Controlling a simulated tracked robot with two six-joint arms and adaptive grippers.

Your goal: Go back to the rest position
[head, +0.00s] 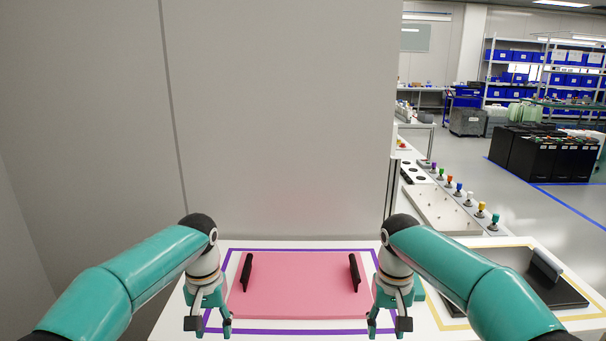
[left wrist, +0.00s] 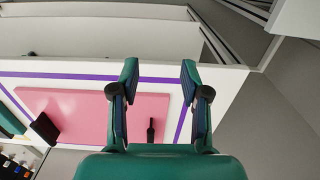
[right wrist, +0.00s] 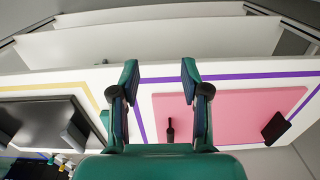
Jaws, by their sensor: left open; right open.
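My left gripper (head: 208,322) is open and empty at the left edge of the pink board (head: 300,290). It also shows open in the left wrist view (left wrist: 160,75). My right gripper (head: 388,322) is open and empty at the right edge of the board, and it shows open in the right wrist view (right wrist: 160,75). The pink board lies flat on the white table inside a purple outline, with a black handle on its left (head: 247,271) and another on its right (head: 354,271). Neither gripper holds a handle.
A black tray-like panel (head: 520,285) with a raised handle lies in a yellow outline at the right. A grey cabinet wall (head: 280,120) stands behind the table. A side counter (head: 440,205) with several coloured knobs runs back at the right.

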